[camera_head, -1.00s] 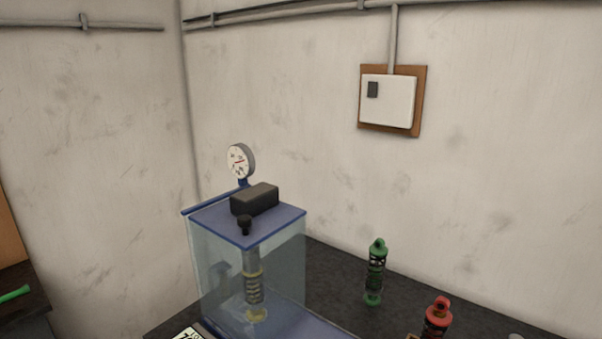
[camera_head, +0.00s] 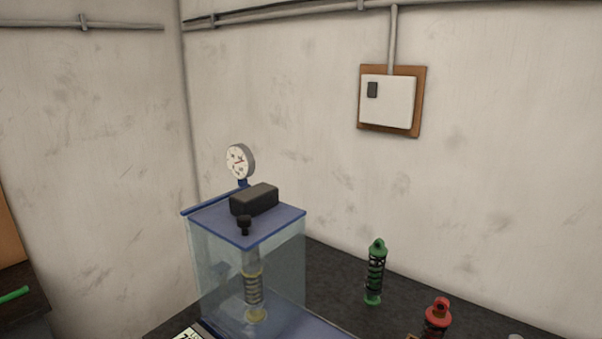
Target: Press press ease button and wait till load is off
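The press (camera_head: 200,268) stands on the dark bench, with clear walls and a blue top. Inside it a yellow spring suspension (camera_head: 254,290) stands upright under the press rod. A round white gauge (camera_head: 239,162) with a red needle sits behind the top. A black block (camera_head: 254,199) and a small black knob (camera_head: 244,223) are on the top. A white panel with black print (camera_head: 190,334) is cut off at the bottom edge. I cannot make out an ease button. Neither gripper shows.
A green suspension (camera_head: 375,272) and a red suspension (camera_head: 437,316) stand on the dark bench (camera_head: 335,268) right of the press. A white box on a brown board (camera_head: 388,101) hangs on the wall. A green object (camera_head: 14,294) lies at the far left.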

